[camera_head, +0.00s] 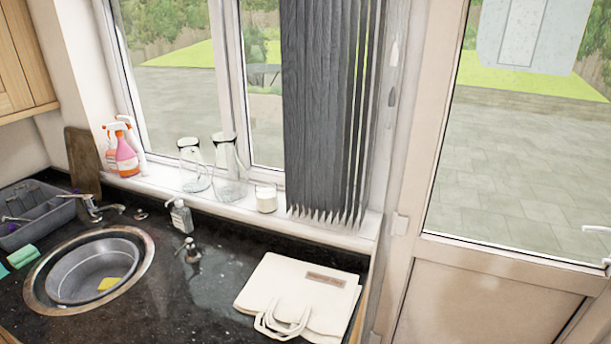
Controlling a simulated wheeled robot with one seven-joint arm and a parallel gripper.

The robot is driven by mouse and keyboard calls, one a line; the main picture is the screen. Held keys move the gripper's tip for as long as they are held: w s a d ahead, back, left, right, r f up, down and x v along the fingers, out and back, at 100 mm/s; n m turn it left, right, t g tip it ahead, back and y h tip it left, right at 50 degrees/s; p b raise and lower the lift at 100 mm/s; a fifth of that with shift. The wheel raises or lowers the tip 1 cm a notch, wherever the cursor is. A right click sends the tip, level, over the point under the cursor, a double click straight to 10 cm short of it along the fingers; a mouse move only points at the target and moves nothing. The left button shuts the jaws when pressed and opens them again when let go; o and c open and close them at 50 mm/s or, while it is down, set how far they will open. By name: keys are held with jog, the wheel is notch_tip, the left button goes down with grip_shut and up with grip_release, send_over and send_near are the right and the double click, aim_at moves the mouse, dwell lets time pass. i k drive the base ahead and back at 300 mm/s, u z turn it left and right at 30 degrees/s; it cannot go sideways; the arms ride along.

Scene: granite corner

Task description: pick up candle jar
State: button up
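A small white candle jar (266,199) stands upright on the windowsill, just left of the grey vertical blinds and right of two clear glass vessels. It looks whole and unobstructed from here. My gripper is not in this view.
Two clear glass vessels (228,170) stand close left of the jar. The dark blinds (322,110) hang close on its right. On the black counter are a soap bottle (180,216), a dark pump bottle (190,250), a cream bag (300,295) and a round sink (90,270).

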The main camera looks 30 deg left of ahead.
aim_at(266, 192)
jog(key=i, duration=2.1)
jog(key=u, duration=3.95)
